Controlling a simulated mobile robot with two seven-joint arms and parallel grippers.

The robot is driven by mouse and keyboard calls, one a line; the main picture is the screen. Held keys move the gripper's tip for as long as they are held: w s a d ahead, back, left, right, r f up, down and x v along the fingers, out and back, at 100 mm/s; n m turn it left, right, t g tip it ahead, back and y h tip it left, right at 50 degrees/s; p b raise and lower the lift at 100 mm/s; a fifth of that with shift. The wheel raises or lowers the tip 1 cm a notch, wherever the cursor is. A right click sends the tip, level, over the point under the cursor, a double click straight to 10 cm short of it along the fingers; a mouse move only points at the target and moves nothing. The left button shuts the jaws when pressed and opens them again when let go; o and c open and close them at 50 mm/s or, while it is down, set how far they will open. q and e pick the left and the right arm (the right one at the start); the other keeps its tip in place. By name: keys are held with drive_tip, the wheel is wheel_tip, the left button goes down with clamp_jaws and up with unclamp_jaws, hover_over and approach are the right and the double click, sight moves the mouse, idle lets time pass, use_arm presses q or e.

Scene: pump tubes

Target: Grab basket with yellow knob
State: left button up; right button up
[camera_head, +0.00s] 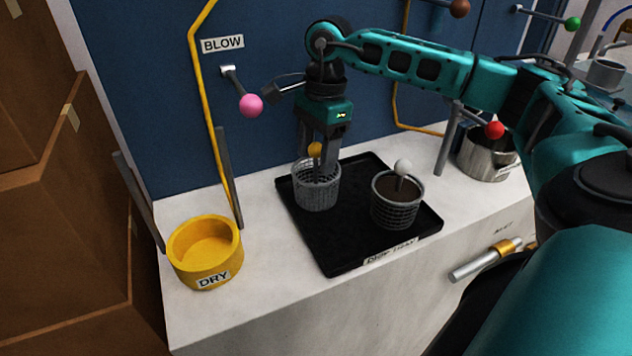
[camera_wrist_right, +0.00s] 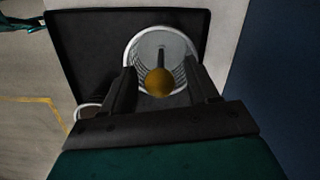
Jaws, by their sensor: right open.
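The basket with the yellow knob (camera_head: 318,193) is a grey mesh cup standing on the left part of a black tray (camera_head: 329,250). Its yellow knob (camera_head: 315,149) sits on top of a central post. In the right wrist view the knob (camera_wrist_right: 159,82) shows between the two fingers, with the white basket rim (camera_wrist_right: 143,39) beyond. My right gripper (camera_head: 320,164) is open, pointing down over the basket, its fingers on either side of the knob. I cannot tell whether a finger touches it. My left gripper is not in view.
A second mesh basket with a white knob (camera_head: 397,205) stands at the tray's right. A yellow DRY bowl (camera_head: 205,253) is at the left of the counter. A steel pot (camera_head: 487,155) stands at the right. A pink-knobbed lever (camera_head: 251,105) projects from the blue wall.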

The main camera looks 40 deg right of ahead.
clamp_jaws()
idle(0.5)
